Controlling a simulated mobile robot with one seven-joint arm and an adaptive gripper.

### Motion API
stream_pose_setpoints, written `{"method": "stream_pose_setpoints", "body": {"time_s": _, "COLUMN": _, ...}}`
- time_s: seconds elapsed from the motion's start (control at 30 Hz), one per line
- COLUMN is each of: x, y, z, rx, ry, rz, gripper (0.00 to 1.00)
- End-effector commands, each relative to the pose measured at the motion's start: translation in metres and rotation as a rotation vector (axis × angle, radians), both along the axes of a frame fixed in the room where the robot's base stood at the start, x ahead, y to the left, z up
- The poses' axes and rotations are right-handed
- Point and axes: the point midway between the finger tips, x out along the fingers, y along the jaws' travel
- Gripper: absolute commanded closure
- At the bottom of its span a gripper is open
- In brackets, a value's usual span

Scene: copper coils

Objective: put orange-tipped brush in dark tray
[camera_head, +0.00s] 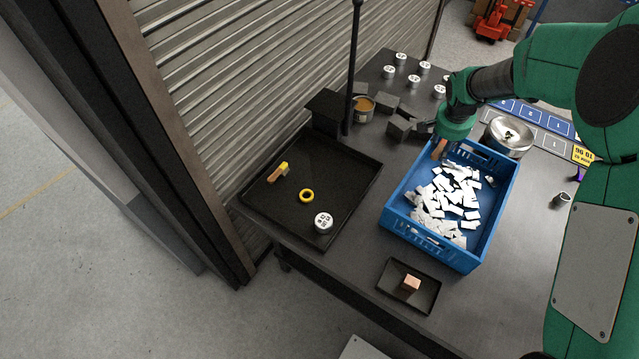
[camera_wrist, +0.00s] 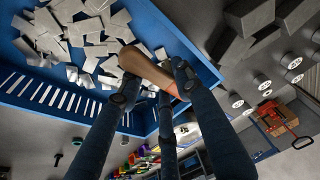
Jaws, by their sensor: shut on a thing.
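My gripper (camera_head: 441,136) is above the far left corner of the blue crate. It also shows in the wrist view (camera_wrist: 155,88), where its dark fingers are shut on a brush with a wooden handle (camera_wrist: 143,65). A red-orange part of the brush shows between the fingers; the rest of that end is hidden. In the head view only the brown handle (camera_head: 438,149) shows below the gripper. A large dark tray (camera_head: 347,166) lies on the left of the table, apart from the gripper. A smaller dark tray (camera_head: 388,282) with a copper-coloured block lies at the front.
The blue crate (camera_head: 398,224) holds many white pieces. The large tray holds a yellow-ended brush (camera_head: 278,172), a yellow ring (camera_head: 306,196) and a white-topped tin (camera_head: 323,222). Grey blocks (camera_head: 399,127), a black post (camera_head: 353,70) and an orange-filled can (camera_head: 363,109) stand between crate and shutter.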

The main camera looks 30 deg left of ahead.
Motion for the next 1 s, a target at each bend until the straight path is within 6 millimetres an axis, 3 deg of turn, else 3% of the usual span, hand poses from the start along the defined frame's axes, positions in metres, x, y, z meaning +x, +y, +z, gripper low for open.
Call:
{"method": "stream_pose_setpoints", "body": {"time_s": 0.03, "x": -0.008, "y": 0.018, "z": 0.000, "rx": 0.000, "ry": -0.001, "rz": 0.008, "gripper": 0.94}}
{"method": "stream_pose_setpoints", "body": {"time_s": 0.3, "x": -0.050, "y": 0.101, "z": 0.001, "rx": 0.003, "ry": -0.001, "rz": 0.018, "gripper": 0.94}}
{"method": "stream_pose_setpoints", "body": {"time_s": 0.6, "x": -0.100, "y": 0.175, "z": 0.002, "rx": 0.006, "ry": 0.000, "rz": 0.022, "gripper": 0.94}}
{"method": "stream_pose_setpoints", "body": {"time_s": 0.8, "x": -0.124, "y": 0.205, "z": 0.002, "rx": 0.008, "ry": -0.001, "rz": 0.024, "gripper": 0.94}}
{"method": "stream_pose_setpoints", "body": {"time_s": 1.0, "x": -0.121, "y": 0.201, "z": -0.035, "rx": 0.007, "ry": 0.001, "rz": 0.022, "gripper": 0.94}}
